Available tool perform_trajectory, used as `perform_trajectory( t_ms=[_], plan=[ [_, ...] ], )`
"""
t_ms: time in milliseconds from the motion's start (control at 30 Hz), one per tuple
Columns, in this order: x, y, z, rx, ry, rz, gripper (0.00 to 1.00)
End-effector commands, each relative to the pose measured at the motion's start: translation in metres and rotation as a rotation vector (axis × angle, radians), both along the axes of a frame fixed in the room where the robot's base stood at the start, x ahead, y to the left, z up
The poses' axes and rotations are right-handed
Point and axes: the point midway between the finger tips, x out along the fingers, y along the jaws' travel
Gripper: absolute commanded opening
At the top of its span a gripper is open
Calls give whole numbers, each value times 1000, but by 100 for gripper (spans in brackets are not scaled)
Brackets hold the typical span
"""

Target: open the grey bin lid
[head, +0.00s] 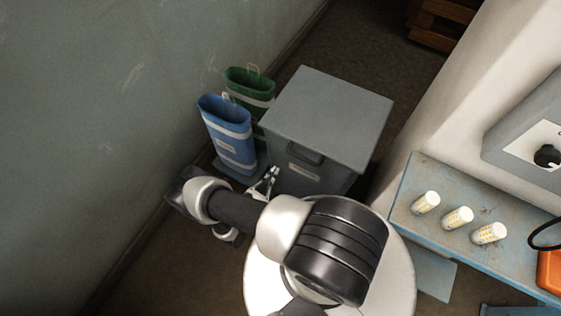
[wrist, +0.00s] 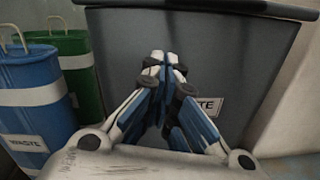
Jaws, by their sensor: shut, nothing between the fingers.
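The grey bin (head: 300,176) stands on the floor in the middle of the head view, with its flat grey lid (head: 330,107) down. A dark handle (head: 305,153) shows at the upper front of the bin, above a pale label. The lid's front edge (wrist: 225,7) crosses the top of that view. I cannot tell whether the fingertips touch the wall.
A blue-grey bench (head: 408,215) with several white-and-yellow cylinders is at the right. A wooden crate (head: 443,22) is at the back.

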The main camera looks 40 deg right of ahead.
Motion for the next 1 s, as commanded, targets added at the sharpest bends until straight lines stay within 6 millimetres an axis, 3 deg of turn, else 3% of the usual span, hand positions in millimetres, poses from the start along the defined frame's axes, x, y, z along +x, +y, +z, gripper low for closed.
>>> perform_trajectory(
  t_ms=[200, 300, 500, 1000],
  plan=[
    [12, -38, 5, 0, 0, -4, 0],
    [11, -39, 23, 0, 0, 0, 0],
    [9, -43, 38, 0, -1, 1, 0],
    [9, -42, 44, 5, 1, 0, 0]
  ],
)
